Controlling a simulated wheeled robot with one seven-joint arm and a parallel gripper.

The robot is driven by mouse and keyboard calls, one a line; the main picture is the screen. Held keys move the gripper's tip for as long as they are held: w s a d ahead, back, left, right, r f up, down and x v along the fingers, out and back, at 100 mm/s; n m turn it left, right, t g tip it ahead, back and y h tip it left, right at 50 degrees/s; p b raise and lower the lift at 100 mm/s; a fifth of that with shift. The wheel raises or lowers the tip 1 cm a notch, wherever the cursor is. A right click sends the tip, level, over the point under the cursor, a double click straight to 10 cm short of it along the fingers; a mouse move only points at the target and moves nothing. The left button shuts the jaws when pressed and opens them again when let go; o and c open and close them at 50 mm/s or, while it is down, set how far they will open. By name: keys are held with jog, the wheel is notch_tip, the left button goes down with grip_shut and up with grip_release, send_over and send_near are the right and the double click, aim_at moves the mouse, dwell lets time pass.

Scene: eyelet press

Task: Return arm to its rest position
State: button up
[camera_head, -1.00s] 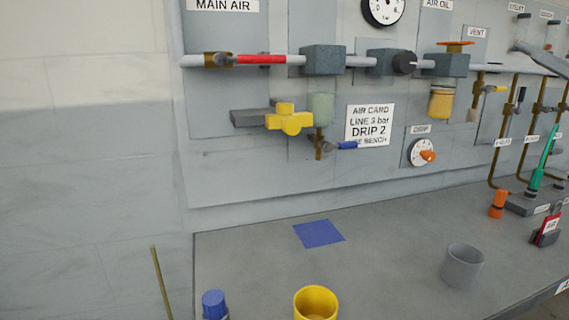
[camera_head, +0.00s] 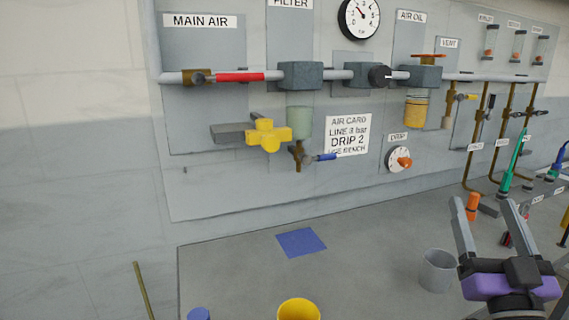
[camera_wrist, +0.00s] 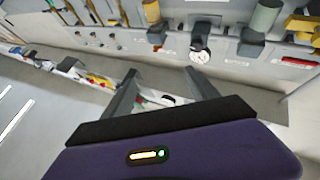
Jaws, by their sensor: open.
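My gripper (camera_head: 487,222) shows at the lower right of the head view, its two grey fingers spread apart and pointing up. Its purple body is partly cut off by the bottom edge. The fingers (camera_wrist: 160,95) also show in the wrist view, apart with nothing held between them. In the head view my gripper stands over the right part of the grey bench (camera_head: 360,240), right of the grey cup (camera_head: 437,270). It hides part of the bench and some small items behind it.
A wall panel holds the pipe with a red-handled valve (camera_head: 240,77), a gauge (camera_head: 359,18) and a drip dial (camera_head: 399,159). A yellow cup (camera_head: 299,309) and a blue mat (camera_head: 301,242) are on the bench. An orange cylinder (camera_head: 472,206) and a green tool (camera_head: 515,160) are near the gripper.

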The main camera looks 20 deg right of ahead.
jog(key=s+a+f+g+y+p, duration=0.1)
jog(key=s+a+f+y, duration=0.1)
jog(key=s+a+f, duration=0.45)
jog(key=s+a+f+g+y+p, duration=0.1)
jog(key=s+a+f+y+p, duration=0.2)
jog(key=a+f, duration=0.55)
jog(key=s+a+f+n+g+y, duration=0.2)
jog(key=s+a+f+y, duration=0.1)
jog(key=s, duration=0.5)
jog(key=s+a+f+n+g+y, duration=0.2)
jog(key=s+a+f, duration=0.3)
jog(key=s, duration=0.3)
jog(key=shift+a+f+n+g+y+p, duration=0.35)
jog(key=shift+a+n+y+p, duration=0.15)
jog(key=shift+n+y, duration=0.25)
